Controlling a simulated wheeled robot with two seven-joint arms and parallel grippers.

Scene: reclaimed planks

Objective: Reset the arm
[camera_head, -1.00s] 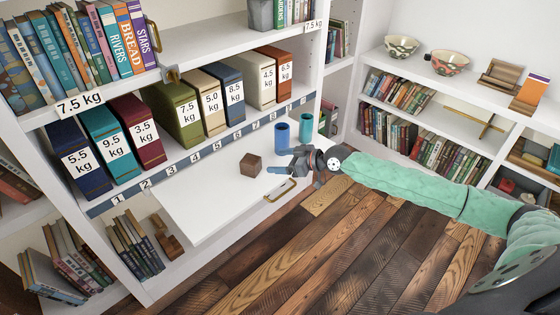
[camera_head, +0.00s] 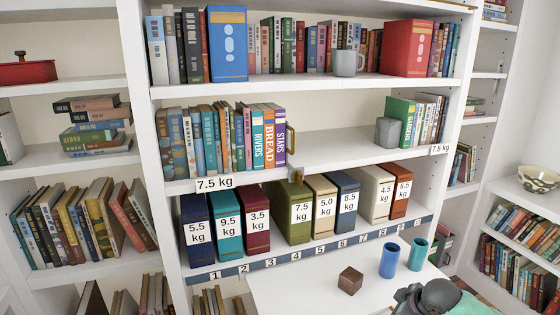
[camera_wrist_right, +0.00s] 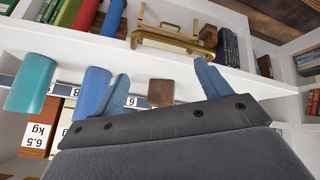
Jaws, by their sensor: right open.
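My right gripper (camera_head: 408,297) is at the bottom right of the head view, over the white pull-out board (camera_head: 290,290), with its arm cut off by the frame edge. In the wrist view its two blue-grey fingers (camera_wrist_right: 163,82) are spread open with nothing held. A dark wooden cube (camera_head: 350,280) rests on the board; in the wrist view the cube (camera_wrist_right: 160,92) shows beyond the gap between the fingers. A blue cup (camera_head: 389,260) and a teal cup (camera_head: 418,254) stand on the board, left of the fingers in the wrist view. My left gripper is not in view.
Weight-labelled boxes, such as the green 7.5 kg one (camera_head: 291,214), stand behind a numbered strip (camera_head: 300,254). Above, a shelf (camera_head: 340,155) holds books, a metal bookend (camera_head: 290,145) and a grey block (camera_head: 388,132). A bowl (camera_head: 539,178) sits on the right-hand shelf.

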